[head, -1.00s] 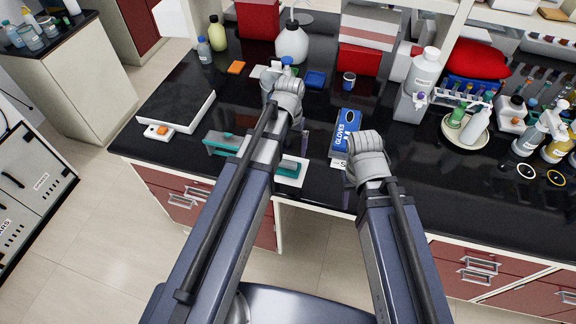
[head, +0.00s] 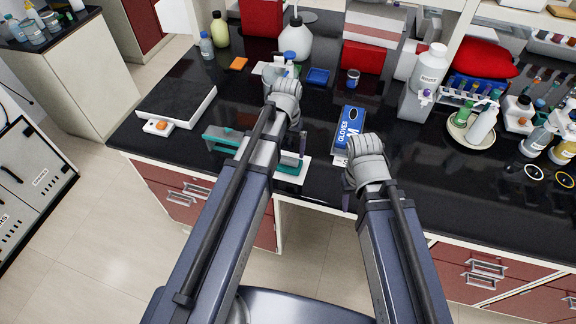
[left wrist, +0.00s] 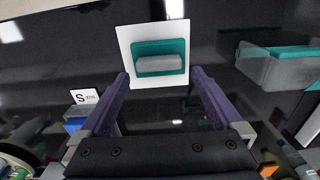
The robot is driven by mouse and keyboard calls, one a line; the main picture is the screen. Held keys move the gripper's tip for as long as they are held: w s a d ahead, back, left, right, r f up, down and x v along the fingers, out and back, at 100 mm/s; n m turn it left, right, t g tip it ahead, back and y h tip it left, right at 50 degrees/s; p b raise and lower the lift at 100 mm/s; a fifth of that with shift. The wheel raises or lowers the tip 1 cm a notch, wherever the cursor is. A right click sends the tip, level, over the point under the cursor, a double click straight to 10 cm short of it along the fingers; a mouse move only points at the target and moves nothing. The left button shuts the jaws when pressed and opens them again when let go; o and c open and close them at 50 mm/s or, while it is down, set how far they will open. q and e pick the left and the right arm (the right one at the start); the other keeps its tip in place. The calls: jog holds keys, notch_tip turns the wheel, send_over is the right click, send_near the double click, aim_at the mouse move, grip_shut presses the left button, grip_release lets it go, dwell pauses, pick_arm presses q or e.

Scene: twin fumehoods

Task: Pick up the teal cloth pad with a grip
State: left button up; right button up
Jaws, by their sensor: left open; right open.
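A teal pad (head: 289,164) with a grey middle lies on a white square sheet (head: 303,171) at the bench's front edge, partly hidden by my left arm in the head view. In the left wrist view the teal pad (left wrist: 161,46) lies beyond my fingertips, between their lines, on the sheet (left wrist: 128,38). My left gripper (left wrist: 160,76) is open and empty, apart from the pad. In the head view one purple finger of my left gripper (head: 302,145) shows above the sheet. My right gripper (head: 348,195) is at the bench's front edge; little of its fingers shows.
A teal and grey box-like holder (head: 222,139) stands left of the sheet; it also shows in the left wrist view (left wrist: 276,66). A blue gloves box (head: 350,128) lies to the right. A black-topped white slab (head: 178,101) is at left. Bottles stand at the back and right.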

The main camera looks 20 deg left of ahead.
aim_at(288, 158)
pick_arm(q)
notch_tip(288, 158, down, 5)
jog(key=b, duration=0.3)
jog(key=shift+d+r+b, duration=0.1)
jog(key=shift+r+b, duration=0.1)
jog(key=shift+b, duration=0.2)
jog(key=shift+r, duration=0.1)
jog(key=shift+c, duration=0.4)
jog(key=c, duration=1.2)
jog(key=shift+o, duration=0.2)
notch_tip(288, 158, up, 10)
jog(key=p, duration=1)
